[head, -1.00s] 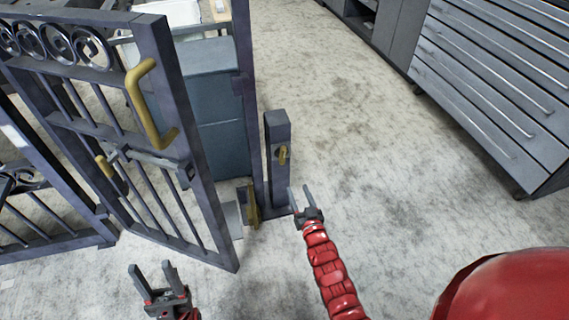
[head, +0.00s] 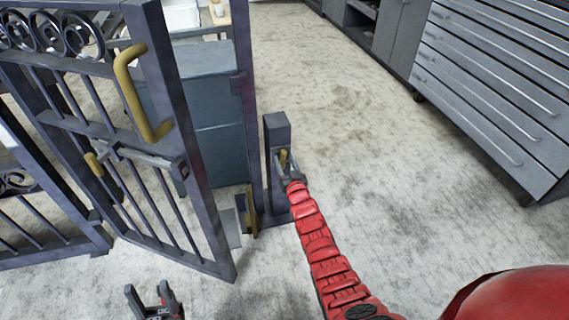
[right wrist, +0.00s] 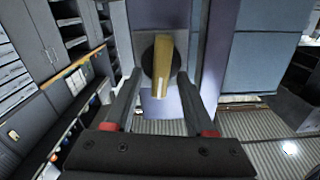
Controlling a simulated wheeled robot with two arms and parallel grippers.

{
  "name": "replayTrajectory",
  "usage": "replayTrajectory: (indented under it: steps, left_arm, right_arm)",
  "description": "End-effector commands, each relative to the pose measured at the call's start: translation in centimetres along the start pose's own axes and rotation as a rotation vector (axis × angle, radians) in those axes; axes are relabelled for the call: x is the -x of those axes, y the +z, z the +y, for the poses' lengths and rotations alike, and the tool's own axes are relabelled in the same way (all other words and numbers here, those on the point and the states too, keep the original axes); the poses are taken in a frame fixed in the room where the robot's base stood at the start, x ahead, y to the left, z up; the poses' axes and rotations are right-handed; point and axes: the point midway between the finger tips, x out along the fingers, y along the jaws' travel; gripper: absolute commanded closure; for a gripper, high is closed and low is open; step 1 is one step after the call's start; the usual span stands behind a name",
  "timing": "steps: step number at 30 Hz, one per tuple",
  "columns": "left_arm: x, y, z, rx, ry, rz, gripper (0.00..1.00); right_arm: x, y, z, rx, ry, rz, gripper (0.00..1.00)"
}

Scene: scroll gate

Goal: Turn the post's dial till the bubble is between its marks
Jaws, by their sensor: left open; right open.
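A short dark post (head: 276,135) stands on the floor right of the gate. Its dial (head: 283,156) has a brass bar-shaped handle. In the right wrist view the dial (right wrist: 162,62) shows as a black disc with the brass bar pointing nearly straight down. My right gripper (head: 283,163) is open at the post, with one finger on each side of the bar and visible gaps. Its fingers also show in the right wrist view (right wrist: 160,82). The bubble and its marks cannot be made out. My left gripper (head: 148,292) is open and empty, low over the floor.
A dark metal gate (head: 150,165) with a brass pull handle (head: 137,95) stands ajar at the left. A blue-grey cabinet (head: 215,110) is behind it. A grey drawer chest (head: 495,100) stands at the right. The floor between is clear.

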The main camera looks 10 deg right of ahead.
Motion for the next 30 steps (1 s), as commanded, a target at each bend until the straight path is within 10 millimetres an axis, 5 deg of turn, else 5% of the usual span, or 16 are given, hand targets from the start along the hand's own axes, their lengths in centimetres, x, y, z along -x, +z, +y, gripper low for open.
replayTrajectory:
  steps: [11, 20, 30]
  left_arm:
    - [0.11, -0.04, 0.0, -0.001, 0.002, 0.003, 0.47]
    - [0.1, -0.04, 0.0, -0.001, 0.002, 0.003, 0.47]
    - [0.3, -0.05, 0.02, -0.001, 0.003, 0.004, 0.47]
  right_arm:
    - [-0.43, -0.08, -0.04, -0.001, -0.001, 0.001, 0.45]
    - [-0.42, -0.06, -0.04, -0.001, 0.0, 0.001, 0.99]
    - [-0.39, 0.05, -0.11, 0.067, -0.001, 0.001, 1.0]
